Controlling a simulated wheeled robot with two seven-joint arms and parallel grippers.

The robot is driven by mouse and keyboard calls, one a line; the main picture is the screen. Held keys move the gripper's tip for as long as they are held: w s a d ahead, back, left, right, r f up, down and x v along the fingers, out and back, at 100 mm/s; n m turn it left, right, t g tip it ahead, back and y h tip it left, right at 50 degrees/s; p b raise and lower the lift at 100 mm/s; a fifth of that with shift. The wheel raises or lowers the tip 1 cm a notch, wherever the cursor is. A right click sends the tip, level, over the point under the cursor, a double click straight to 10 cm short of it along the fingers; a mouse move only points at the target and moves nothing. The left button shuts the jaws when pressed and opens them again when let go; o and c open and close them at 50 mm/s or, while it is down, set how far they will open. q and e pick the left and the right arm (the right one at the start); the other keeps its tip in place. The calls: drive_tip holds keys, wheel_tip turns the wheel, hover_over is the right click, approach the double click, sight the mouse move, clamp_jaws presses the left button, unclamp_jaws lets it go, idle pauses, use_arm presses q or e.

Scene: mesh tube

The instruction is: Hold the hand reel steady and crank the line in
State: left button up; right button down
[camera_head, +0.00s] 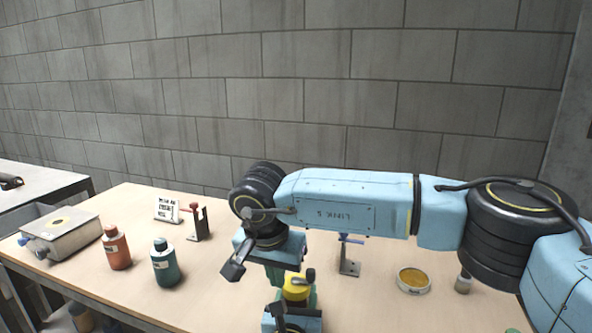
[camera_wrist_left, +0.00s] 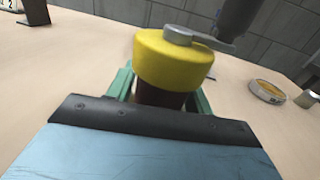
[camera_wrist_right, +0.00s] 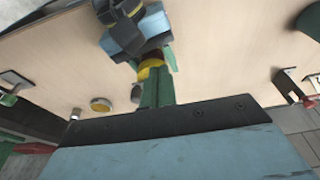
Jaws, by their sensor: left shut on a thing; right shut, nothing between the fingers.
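The hand reel (camera_head: 297,287) has a yellow spool top and a grey crank arm with a dark upright knob. It stands upright near the front middle of the table. In the left wrist view the yellow top (camera_wrist_left: 172,62) and crank arm (camera_wrist_left: 195,38) show close up. My left gripper (camera_wrist_left: 165,92) is shut on the reel, its green fingers on both sides of the dark body. My right gripper (camera_head: 277,276) is shut and empty, its green fingertips beside the reel near the crank. In the right wrist view those fingers (camera_wrist_right: 158,88) partly hide the reel; contact with the knob cannot be told.
An orange bottle (camera_head: 117,248), a green bottle (camera_head: 165,263) and a metal box (camera_head: 62,234) stand at left. A card (camera_head: 166,208) and a red-topped stand (camera_head: 197,222) are behind. A blue-handled stand (camera_head: 349,260) and yellow tin (camera_head: 413,281) are right of the reel.

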drive_tip(key=v, duration=0.3)
drive_tip(key=w+v, duration=0.1)
drive_tip(key=v, duration=0.1)
drive_tip(key=shift+d+r, duration=0.15)
drive_tip(key=shift+r, duration=0.4)
use_arm(q)
drive_tip(key=o, duration=1.1)
drive_tip(key=shift+o, duration=0.2)
